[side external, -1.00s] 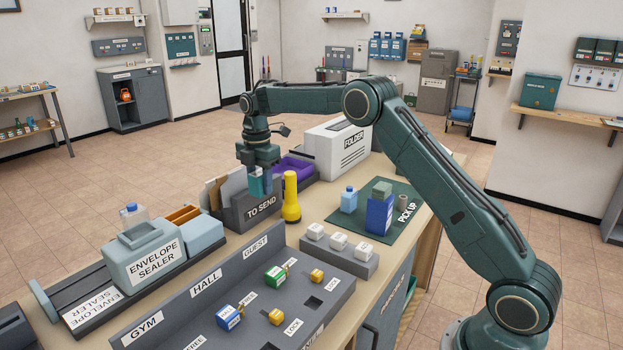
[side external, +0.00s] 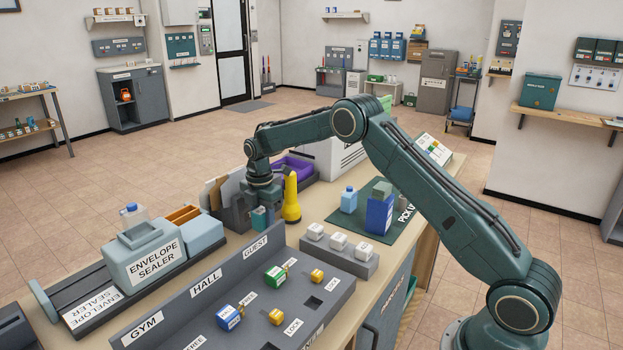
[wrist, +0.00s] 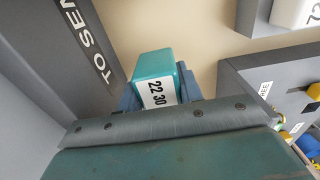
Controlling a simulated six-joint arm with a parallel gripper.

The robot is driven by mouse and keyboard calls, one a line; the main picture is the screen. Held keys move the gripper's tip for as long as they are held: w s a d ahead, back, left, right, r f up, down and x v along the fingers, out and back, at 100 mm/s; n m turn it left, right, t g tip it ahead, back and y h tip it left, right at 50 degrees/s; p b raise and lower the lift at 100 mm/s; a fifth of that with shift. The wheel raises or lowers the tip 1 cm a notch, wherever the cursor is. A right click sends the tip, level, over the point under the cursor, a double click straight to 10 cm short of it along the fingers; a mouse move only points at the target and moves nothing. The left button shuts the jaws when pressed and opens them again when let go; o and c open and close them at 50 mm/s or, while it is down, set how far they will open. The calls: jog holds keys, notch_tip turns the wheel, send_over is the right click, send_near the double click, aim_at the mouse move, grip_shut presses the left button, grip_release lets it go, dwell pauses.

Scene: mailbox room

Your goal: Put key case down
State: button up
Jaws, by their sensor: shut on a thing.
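The key case (side external: 259,217) is a small teal box. In the wrist view, the key case (wrist: 150,70) shows a white label reading "22 30". My gripper (side external: 262,208) is shut on it, with a blue-grey finger on either side in the wrist view. My gripper points down and holds the case low over the counter, just in front of the grey TO SEND holder (wrist: 75,30). I cannot tell whether its underside touches the counter.
A yellow flashlight (side external: 291,200) stands close on the right. The key panel (side external: 250,295) with GYM, HALL and GUEST labels lies in front. The envelope sealer (side external: 146,250) is to the left. A strip of bare counter (wrist: 215,45) runs beside the case.

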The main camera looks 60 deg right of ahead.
aim_at(262, 209)
jog(key=shift+f, duration=1.7)
jog(key=shift+f, duration=0.15)
jog(key=o, duration=1)
notch_tip(262, 209, up, 11)
jog(key=shift+r, duration=0.65)
